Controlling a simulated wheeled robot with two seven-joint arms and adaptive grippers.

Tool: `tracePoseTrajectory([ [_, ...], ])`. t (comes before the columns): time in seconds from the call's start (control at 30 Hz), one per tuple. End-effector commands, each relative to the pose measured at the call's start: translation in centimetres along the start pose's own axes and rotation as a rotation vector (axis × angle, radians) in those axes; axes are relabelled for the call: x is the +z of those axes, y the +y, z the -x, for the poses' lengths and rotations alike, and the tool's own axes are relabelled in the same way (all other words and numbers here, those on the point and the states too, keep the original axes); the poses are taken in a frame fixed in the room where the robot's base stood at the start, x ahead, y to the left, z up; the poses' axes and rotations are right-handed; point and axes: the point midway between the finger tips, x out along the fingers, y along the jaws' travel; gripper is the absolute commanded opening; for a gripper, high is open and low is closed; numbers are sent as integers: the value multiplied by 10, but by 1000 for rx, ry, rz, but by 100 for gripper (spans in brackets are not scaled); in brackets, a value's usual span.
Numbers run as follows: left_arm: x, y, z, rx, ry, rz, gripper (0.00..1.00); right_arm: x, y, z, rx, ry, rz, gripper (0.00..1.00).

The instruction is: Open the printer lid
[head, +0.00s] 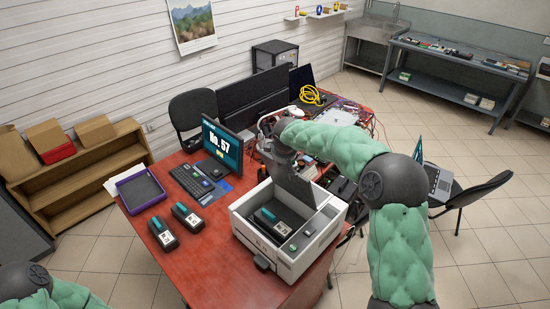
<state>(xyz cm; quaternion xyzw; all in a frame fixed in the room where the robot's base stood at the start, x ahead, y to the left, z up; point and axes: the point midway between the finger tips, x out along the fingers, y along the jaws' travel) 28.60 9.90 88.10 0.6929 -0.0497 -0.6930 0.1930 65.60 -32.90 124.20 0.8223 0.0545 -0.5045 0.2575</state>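The printer (258,241) is a white box near the right front edge of the red table. Its top is open, and a dark device with a teal part (272,218) shows inside. A grey panel that looks like its lid (293,184) stands steeply raised at the back of the opening. My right gripper (277,150) is just above and behind the panel's upper edge. Its fingers are mostly hidden, and I cannot tell whether they touch the panel. Only part of my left arm shows at the bottom left; its gripper is out of view.
Two dark handheld devices (187,217) (163,233), a purple tray (140,190), a keyboard (188,181) and a monitor (222,147) are left of the printer. Cables and electronics crowd the table behind it. The table's front left is clear. A chair (472,194) stands at the right.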

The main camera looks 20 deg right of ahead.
Motion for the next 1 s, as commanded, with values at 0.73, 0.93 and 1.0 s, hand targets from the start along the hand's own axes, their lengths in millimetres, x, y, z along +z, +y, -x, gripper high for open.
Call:
tracePoseTrajectory([
  [0.73, 2, 13, 37, 0, 0, 0, 40, 6, 58, -10, 7, -5, 10, 0],
  [0.93, 2, 13, 37, 0, 0, 0, 40, 7, 58, -11, 5, -7, 10, 0],
  [1.0, 2, 13, 37, 0, 0, 0, 40, 7, 58, -12, 5, -7, 10, 0],
])
